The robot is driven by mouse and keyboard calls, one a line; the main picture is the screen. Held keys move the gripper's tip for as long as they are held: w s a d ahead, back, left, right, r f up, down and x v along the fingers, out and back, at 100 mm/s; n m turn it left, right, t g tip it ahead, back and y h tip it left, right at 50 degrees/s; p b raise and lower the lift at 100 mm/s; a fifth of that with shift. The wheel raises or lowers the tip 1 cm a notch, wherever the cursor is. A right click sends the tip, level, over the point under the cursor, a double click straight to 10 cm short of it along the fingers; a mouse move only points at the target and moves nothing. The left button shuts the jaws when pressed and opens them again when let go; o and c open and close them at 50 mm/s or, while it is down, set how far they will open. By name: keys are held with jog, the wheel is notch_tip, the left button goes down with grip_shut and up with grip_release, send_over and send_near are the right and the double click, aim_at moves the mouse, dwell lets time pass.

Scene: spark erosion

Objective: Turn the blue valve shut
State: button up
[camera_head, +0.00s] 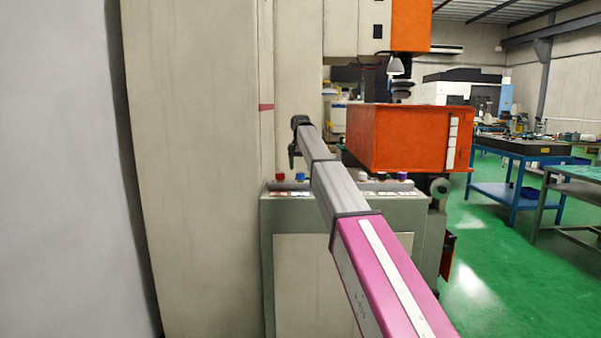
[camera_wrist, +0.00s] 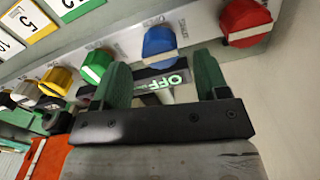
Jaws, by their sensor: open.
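The blue valve (camera_wrist: 160,44) is a round knob with a pale bar across its face, on a light panel at the top middle of the wrist view. In the head view a small blue knob (camera_head: 300,176) shows on the front cabinet, just left of my arm. My gripper (camera_wrist: 161,66) is open, its two green fingers spread and empty. The knob lies beyond the fingertips, roughly between them in the picture. I cannot tell whether either finger touches it. In the head view the fingers are too small to make out.
A red knob (camera_wrist: 246,22) is to the right of the blue one; a green knob (camera_wrist: 97,66) and a yellow knob (camera_wrist: 56,82) are to the left. A strip marked OFF (camera_wrist: 165,80) lies below the blue knob. An orange tank (camera_head: 405,138) stands behind the cabinet (camera_head: 290,222).

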notch_tip(320, 180, up, 8)
dwell(0.4)
